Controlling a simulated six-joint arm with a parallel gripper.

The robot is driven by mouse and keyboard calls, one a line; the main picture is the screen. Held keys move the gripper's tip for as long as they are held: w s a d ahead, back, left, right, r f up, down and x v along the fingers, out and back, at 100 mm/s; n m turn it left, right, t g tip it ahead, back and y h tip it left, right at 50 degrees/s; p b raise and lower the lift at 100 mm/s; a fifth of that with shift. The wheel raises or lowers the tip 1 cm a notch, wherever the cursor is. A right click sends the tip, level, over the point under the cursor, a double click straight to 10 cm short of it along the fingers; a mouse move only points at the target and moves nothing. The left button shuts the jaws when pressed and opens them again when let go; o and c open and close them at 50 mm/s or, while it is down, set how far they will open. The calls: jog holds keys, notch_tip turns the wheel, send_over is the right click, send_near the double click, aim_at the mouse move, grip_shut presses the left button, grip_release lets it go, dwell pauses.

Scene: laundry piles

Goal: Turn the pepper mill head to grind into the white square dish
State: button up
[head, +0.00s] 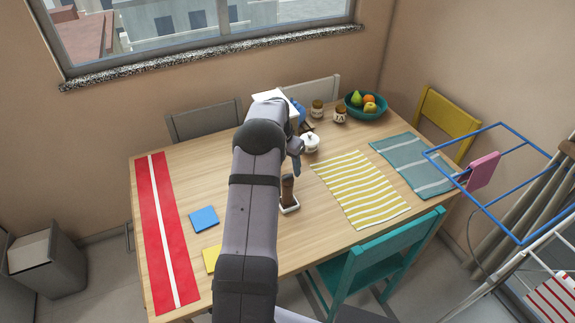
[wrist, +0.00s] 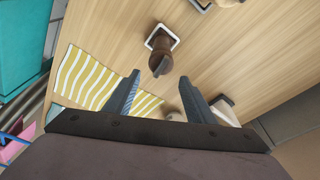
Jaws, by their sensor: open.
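The brown pepper mill (head: 287,187) stands upright in the white square dish (head: 291,210) near the middle of the table, just right of my arm. In the wrist view, the mill (wrist: 160,52) rises from within the dish's white rim (wrist: 176,42), with a dark piece at its top. My gripper (wrist: 162,82) is open and empty. Its two fingers point toward the mill, with the mill's top just beyond the gap between the fingertips. In the head view, my gripper (head: 296,168) is partly hidden by my arm, above and behind the mill.
A white lidded pot (head: 309,144) and two jars (head: 317,108) stand behind the mill. A teal fruit bowl (head: 354,112) is at the back right. A yellow-striped cloth (head: 360,190) lies right of the dish. A blue square (head: 204,218) and red runner (head: 160,235) lie left.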

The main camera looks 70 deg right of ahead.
aim_at(287, 176)
jog(key=shift+f, duration=0.2)
jog(key=shift+a+b+x, duration=0.2)
jog(key=shift+b+x, duration=0.5)
jog(key=shift+x, duration=0.35)
jog(key=shift+a+b+x, duration=0.25)
jog(key=shift+b+x, duration=0.5)
jog(key=shift+x, duration=0.35)
jog(key=shift+a+b+x, duration=0.2)
jog(key=shift+b+x, duration=0.5)
jog(key=shift+x, duration=0.35)
jog(key=shift+w+f, duration=0.1)
jog(key=shift+f, duration=0.05)
jog(key=c, duration=0.7)
jog(key=shift+o, duration=0.2)
